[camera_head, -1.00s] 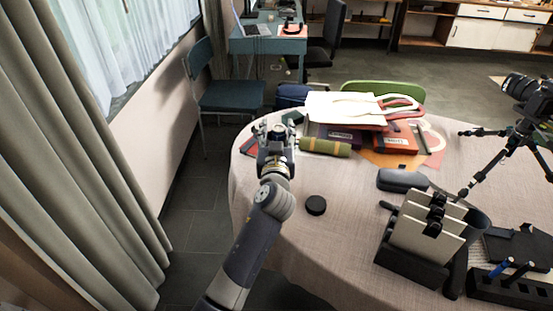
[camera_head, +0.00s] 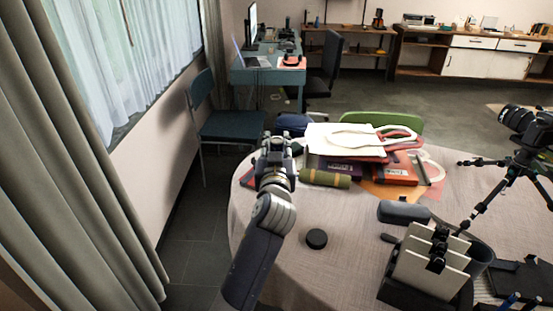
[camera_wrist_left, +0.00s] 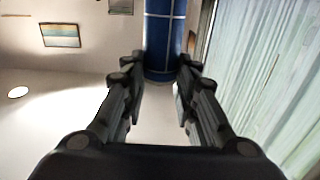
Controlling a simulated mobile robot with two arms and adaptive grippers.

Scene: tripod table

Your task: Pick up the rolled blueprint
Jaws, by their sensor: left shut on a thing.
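The rolled blueprint (camera_wrist_left: 163,35) is a blue tube with thin white lines, seen upright at the top of the left wrist view. The fingers of my left gripper (camera_wrist_left: 160,72) are closed on both sides of it. In the head view my left gripper (camera_head: 276,147) is at the table's left far edge, beyond my forearm. The blueprint cannot be made out there, hidden by the gripper. Walls and curtain, not tabletop, lie behind the blueprint in the wrist view. My right gripper is not in view.
The round table (camera_head: 345,262) has a cloth. Right of my gripper lie a green roll (camera_head: 326,178), books and a white bag (camera_head: 345,137). A black puck (camera_head: 316,239), a dark case (camera_head: 404,212), a card holder (camera_head: 430,265) and a tripod (camera_head: 500,178) stand further right.

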